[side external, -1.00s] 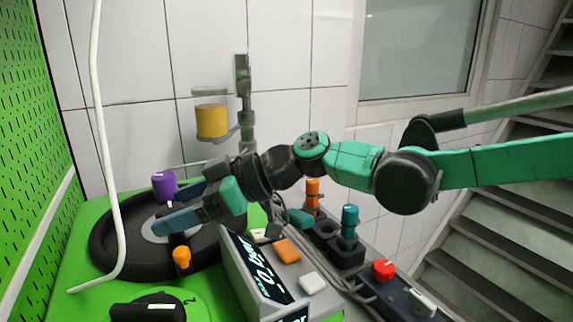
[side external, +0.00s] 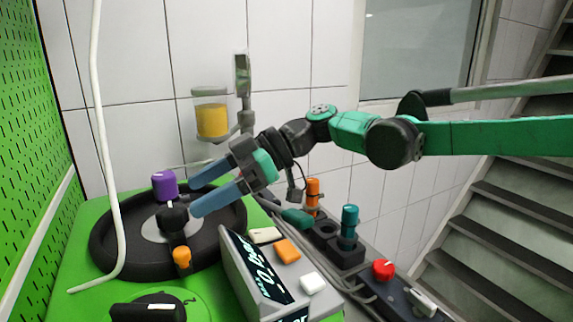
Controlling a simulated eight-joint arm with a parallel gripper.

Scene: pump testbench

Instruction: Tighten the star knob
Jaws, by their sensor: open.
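A dark lobed knob (side external: 172,219), which looks like the star knob, sits on the pale hub in the middle of a black round wheel (side external: 107,258). My gripper (side external: 194,196) is open, with two blue-grey fingers pointing down and left. The fingertips are up and to the right of the knob, and nothing shows between them. From this side I cannot tell the exact gap to the knob. The knob's lobes are small and dark.
A white hose (side external: 104,150) hangs at the left. A display box (side external: 262,278) with buttons is in front, and orange (side external: 313,192) and teal (side external: 349,222) plugs stand at the right.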

